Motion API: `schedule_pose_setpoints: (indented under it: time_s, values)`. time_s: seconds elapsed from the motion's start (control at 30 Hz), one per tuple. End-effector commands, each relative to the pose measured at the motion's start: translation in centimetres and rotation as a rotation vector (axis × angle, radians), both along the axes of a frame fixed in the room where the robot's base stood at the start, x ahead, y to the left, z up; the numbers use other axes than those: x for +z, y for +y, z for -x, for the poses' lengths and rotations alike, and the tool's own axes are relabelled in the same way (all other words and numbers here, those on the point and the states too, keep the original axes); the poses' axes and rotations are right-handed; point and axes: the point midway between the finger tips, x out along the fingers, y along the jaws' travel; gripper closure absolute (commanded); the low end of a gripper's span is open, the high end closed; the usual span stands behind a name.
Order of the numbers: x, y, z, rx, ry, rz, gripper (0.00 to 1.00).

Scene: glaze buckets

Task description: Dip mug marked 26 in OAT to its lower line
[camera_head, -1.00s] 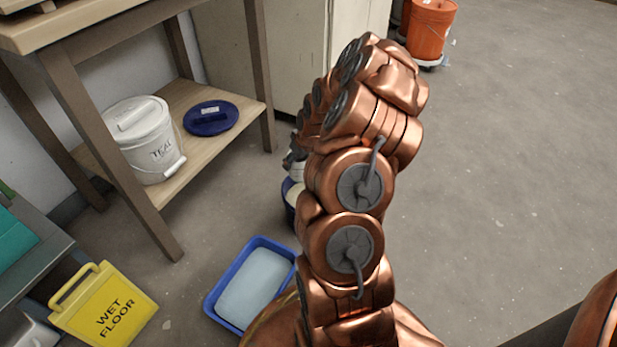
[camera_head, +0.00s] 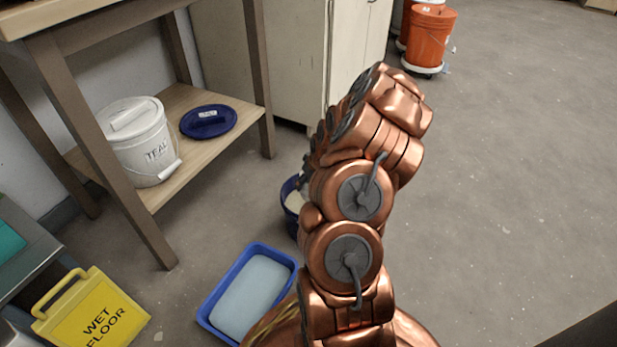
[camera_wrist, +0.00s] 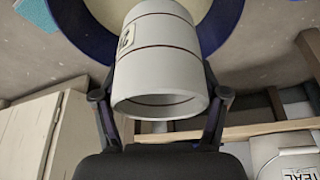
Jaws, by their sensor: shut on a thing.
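A pale grey mug (camera_wrist: 160,62) with two dark lines around it is held in my gripper (camera_wrist: 162,97) in the wrist view. A small label at its upper left is turned partly away, and its number is hard to read. The mug's near end faces the wrist camera. A dark blue bucket (camera_head: 290,216) of cream glaze stands on the floor, partly behind my arm in the head view. In the wrist view the bucket's rim (camera_wrist: 80,30) and glaze (camera_wrist: 205,18) lie beyond the mug. No OAT marking shows. I cannot tell whether the mug touches the glaze.
A blue tray (camera_head: 205,310) and a yellow wet-floor sign (camera_head: 92,312) are on the floor at lower left. A white TEAL bucket (camera_head: 140,140) and a blue lid (camera_head: 208,121) sit on the table's lower shelf. Orange buckets (camera_head: 430,38) stand far back.

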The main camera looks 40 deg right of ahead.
Motion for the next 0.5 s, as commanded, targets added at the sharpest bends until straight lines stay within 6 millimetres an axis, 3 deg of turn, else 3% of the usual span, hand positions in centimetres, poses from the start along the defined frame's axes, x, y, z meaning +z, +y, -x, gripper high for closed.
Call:
schedule_pose_setpoints:
  time_s: [0.27,0.5]
  values:
    - [0.47,-0.02,0.12,-0.001,-0.002,0.002,0.76]
    - [-0.26,-0.01,0.13,0.000,-0.002,0.001,0.76]
